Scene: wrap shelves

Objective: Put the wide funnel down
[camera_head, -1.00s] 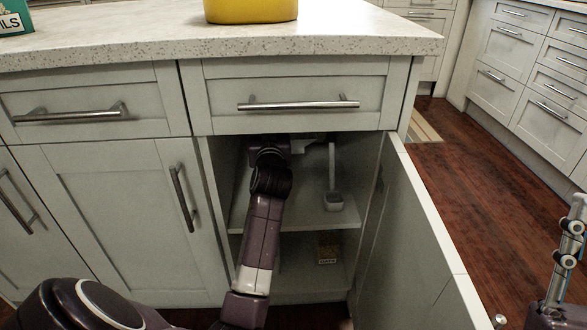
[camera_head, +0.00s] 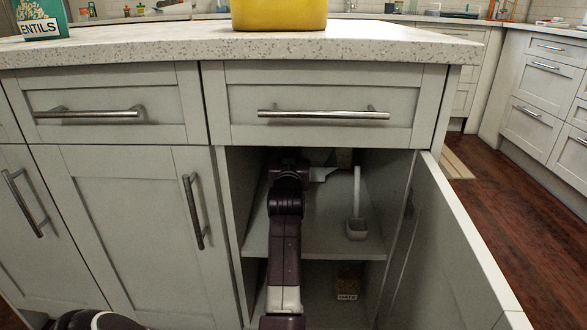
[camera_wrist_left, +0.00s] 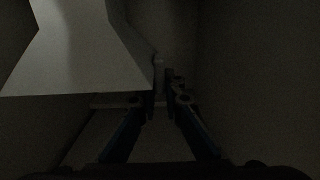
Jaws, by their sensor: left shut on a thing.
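My left arm reaches into the open cabinet, above its middle shelf (camera_head: 315,241). The left gripper (camera_wrist_left: 165,88) is mostly hidden behind my own arm in the head view. In the left wrist view its fingers are closed together on a thin pale edge or handle. A large pale, flaring shape, which looks like the wide funnel (camera_wrist_left: 82,62), fills the upper left there. A small pale part of the funnel (camera_head: 323,173) seems to show beside my wrist in the head view. The dark picture does not show whether it touches the shelf. My right gripper is not in view.
A white long-handled scoop or ladle (camera_head: 357,231) stands on the middle shelf, right of my arm. A small box (camera_head: 347,282) is on the lower shelf. The open door (camera_head: 450,250) bounds the right side. A yellow container (camera_head: 279,14) stands on the counter (camera_head: 150,44).

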